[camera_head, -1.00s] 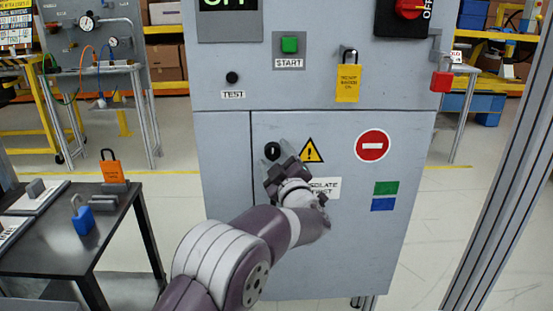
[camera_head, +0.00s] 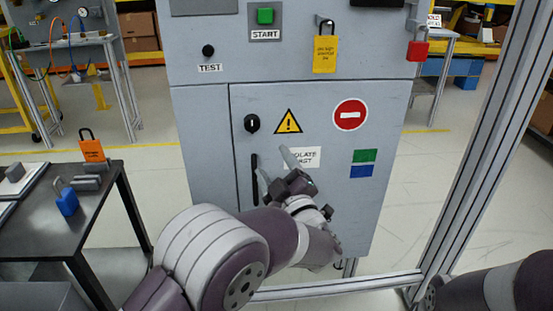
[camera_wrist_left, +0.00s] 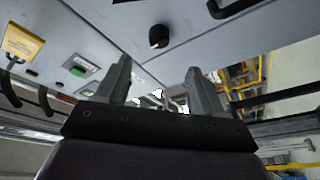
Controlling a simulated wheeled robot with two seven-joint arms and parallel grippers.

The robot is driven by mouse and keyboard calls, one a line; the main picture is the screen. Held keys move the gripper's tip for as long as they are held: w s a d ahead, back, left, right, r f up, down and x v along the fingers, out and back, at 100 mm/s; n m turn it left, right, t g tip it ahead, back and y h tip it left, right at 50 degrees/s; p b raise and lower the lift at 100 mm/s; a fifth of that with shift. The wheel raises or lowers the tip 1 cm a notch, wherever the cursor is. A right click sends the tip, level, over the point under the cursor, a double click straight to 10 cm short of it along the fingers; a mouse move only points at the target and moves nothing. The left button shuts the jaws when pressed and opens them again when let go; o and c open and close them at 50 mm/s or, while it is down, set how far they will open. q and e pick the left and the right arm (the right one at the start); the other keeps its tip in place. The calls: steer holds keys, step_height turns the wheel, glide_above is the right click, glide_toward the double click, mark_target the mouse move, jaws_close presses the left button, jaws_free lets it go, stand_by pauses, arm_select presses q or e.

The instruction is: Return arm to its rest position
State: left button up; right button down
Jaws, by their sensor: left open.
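My left gripper (camera_head: 276,166) is in front of the lower door of the grey cabinet (camera_head: 205,135) in the head view. It is open with nothing between its fingers. Its two spread fingers (camera_wrist_left: 152,85) also show in the left wrist view. The black door handle (camera_head: 254,178) is just left of the gripper; I cannot tell whether they touch. The black round knob (camera_head: 251,124) is above it, and it also shows in the left wrist view (camera_wrist_left: 158,36). Part of my right arm shows at the lower right of the head view; its gripper is out of view.
A black table (camera_head: 105,205) at the left holds a blue padlock (camera_head: 67,202) and an orange-tagged padlock (camera_head: 92,150). A yellow-tagged padlock (camera_head: 325,52) and a red padlock (camera_head: 417,51) hang on the cabinet. A metal frame post (camera_head: 480,150) stands at the right.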

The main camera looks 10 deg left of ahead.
arm_select(q)
steer(key=d+f+m+g+h, duration=0.3)
steer(key=d+f+m+h, duration=0.6)
steer(key=f+m+h, duration=0.15)
steer(key=s+f+m+g+h, duration=0.3)
steer(key=s+f+g, duration=0.1)
steer(key=s+f, duration=0.1)
steer(key=s+a+f+m+g+y, duration=0.1)
steer(key=s+a+f+m+g, duration=0.1)
steer(key=s+a+g, duration=0.5)
steer(key=s+a+f+m+g+y, duration=0.1)
steer(key=s+a+f+g+y, duration=0.1)
steer(key=s+a, duration=0.9)
step_height(320, 180, up, 35)
steer(key=s+d+p, duration=0.2)
steer(key=p, duration=3.3)
steer(key=shift+r, duration=0.15)
steer(key=shift+n, duration=0.25)
